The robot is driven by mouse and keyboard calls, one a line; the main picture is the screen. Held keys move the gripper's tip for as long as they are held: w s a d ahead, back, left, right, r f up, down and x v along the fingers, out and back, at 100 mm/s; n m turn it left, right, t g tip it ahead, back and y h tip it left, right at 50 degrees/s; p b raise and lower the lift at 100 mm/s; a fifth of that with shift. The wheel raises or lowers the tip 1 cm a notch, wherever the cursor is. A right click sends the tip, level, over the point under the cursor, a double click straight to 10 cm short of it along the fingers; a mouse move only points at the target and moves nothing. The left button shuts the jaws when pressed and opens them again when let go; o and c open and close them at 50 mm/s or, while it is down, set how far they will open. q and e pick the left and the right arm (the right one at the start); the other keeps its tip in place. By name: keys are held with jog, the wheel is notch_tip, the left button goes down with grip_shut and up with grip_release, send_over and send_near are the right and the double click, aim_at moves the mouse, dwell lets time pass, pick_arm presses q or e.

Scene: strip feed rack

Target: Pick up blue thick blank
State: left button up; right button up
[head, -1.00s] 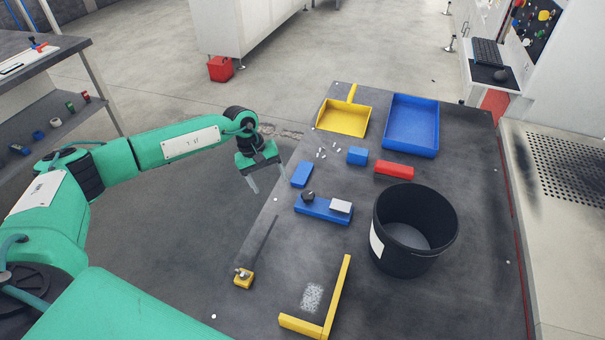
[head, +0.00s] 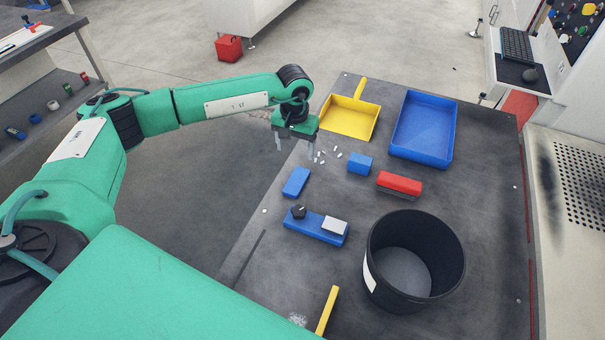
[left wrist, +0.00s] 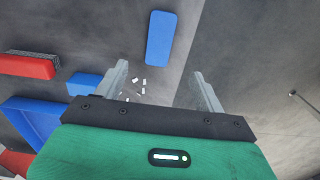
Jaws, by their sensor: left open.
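Two plain blue blocks lie on the dark table. A longer, flatter-looking one (head: 296,182) is near the left edge, and a shorter, taller-looking one (head: 360,164) is to its right. The left wrist view shows the longer block (left wrist: 160,38) ahead of the fingers and the shorter one (left wrist: 84,84) left of them. My left gripper (head: 296,149) is open and empty, fingers down, by the table's left edge beyond the longer block. Its two fingers (left wrist: 160,72) touch neither block. My right gripper is not in view.
A red block (head: 400,183), a blue fixture with a black knob (head: 316,227), a black bin (head: 414,262), a blue tray (head: 423,130) and a yellow dustpan (head: 349,118) stand on the table. Small white scraps (head: 323,155) lie near the gripper. Bare table surrounds the longer block.

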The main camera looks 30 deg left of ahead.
pick_arm(q)
jog(key=b, duration=0.3)
send_near(297, 180)
jog(key=shift+s+f, duration=0.3)
jog(key=shift+s, duration=0.25)
jog(key=shift+w+f, duration=0.2)
jog(key=shift+f, duration=0.75)
jog(key=shift+f+b, duration=0.35)
jog(key=shift+f, duration=0.45)
jog(key=f, duration=0.2)
jog(key=f+b, duration=0.1)
jog(key=shift+w+f, duration=0.2)
jog(key=shift+f, duration=0.15)
jog(key=shift+f+b, duration=0.3)
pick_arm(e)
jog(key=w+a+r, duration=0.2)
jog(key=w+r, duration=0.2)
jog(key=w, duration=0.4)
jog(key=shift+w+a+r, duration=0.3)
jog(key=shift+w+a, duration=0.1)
pick_arm(q)
jog(key=shift+c, duration=0.2)
jog(key=c, duration=1.4)
jog(key=shift+r, duration=0.1)
grip_shut()
